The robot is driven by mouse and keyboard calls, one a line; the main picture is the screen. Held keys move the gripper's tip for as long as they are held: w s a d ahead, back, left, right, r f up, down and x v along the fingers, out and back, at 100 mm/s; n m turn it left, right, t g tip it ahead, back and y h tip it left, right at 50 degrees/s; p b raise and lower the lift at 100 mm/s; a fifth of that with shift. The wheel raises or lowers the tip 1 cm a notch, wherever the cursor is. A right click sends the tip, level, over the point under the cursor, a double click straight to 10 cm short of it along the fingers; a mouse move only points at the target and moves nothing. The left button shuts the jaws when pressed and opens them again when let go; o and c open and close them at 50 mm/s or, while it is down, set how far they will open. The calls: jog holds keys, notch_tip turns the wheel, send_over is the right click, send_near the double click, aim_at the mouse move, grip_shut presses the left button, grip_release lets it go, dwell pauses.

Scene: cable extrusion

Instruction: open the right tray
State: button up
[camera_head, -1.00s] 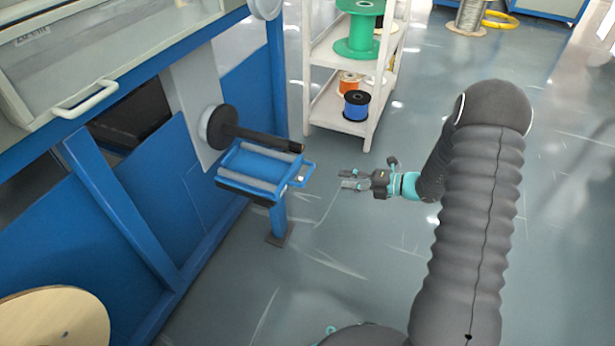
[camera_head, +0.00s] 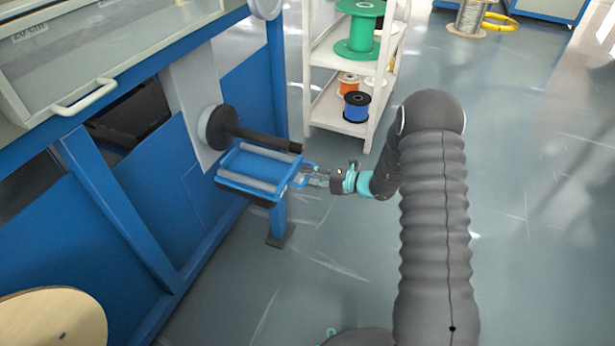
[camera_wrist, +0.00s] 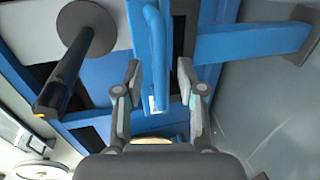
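The right tray (camera_head: 258,171) is a blue tray with grey rollers on the side of the blue machine, below a black spindle. Its blue handle (camera_wrist: 155,55) is at its right end in the head view. My gripper (camera_head: 312,176) is at this handle. In the wrist view my gripper (camera_wrist: 160,82) has its two fingers apart, with the handle bar running between them. A gap shows between each finger and the bar, so the fingers do not appear to grip it.
The black spindle (camera_head: 262,139) with a round disc sticks out just above the tray. A white shelf (camera_head: 340,115) with cable spools stands behind. A blue post (camera_head: 279,215) stands below the tray. The floor to the right is open.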

jog(key=shift+w+a+f, duration=0.15)
jog(key=shift+w+a, duration=0.05)
jog(key=shift+a, duration=0.35)
grip_shut()
